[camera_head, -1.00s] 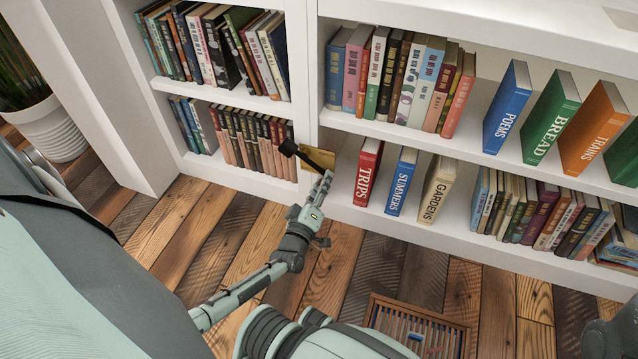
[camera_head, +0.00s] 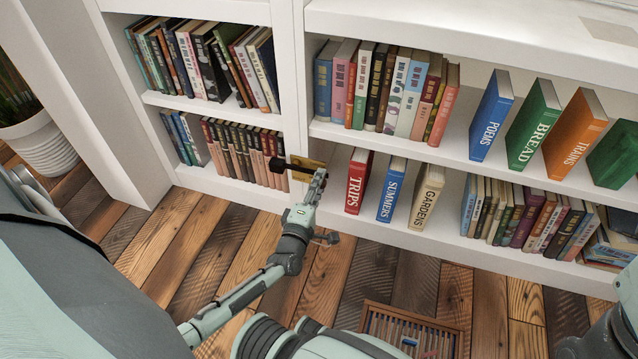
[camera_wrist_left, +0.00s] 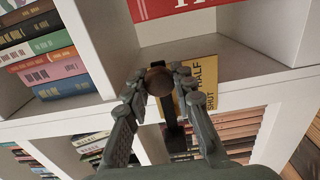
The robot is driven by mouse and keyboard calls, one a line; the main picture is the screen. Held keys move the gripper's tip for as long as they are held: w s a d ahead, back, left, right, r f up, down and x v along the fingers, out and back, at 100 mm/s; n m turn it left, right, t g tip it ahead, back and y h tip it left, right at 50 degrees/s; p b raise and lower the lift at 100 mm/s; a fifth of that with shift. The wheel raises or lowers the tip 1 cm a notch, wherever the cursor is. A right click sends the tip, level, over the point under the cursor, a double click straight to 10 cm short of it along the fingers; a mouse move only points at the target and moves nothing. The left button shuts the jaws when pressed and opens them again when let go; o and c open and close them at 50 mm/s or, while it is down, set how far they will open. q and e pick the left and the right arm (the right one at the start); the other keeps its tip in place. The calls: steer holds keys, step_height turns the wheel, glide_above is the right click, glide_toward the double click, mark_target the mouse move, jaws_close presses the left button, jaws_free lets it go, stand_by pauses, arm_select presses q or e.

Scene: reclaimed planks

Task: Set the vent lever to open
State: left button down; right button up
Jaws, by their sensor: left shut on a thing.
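The vent lever (camera_head: 292,164) is a dark bar on a brass-coloured plate (camera_head: 306,174) at the bookcase's upright divider. In the left wrist view the lever ends in a brown round knob (camera_wrist_left: 159,82), and the yellow plate (camera_wrist_left: 203,78) shows the words HALF and SHUT. An OPEN mark is not visible. My left gripper (camera_head: 319,179) reaches up to the lever from below. In the wrist view its fingers (camera_wrist_left: 160,86) are closed around the knob, one on each side. My right gripper is not in view.
White shelves (camera_head: 395,147) hold rows of books around the lever. The red TRIPS book (camera_head: 356,184) stands just right of my left gripper. A potted plant (camera_head: 38,142) stands at left.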

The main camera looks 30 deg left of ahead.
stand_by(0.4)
arm_select(q)
steer(key=c, duration=1.3)
jaws_free()
steer(key=shift+o, duration=0.2)
steer(key=shift+r, duration=0.15)
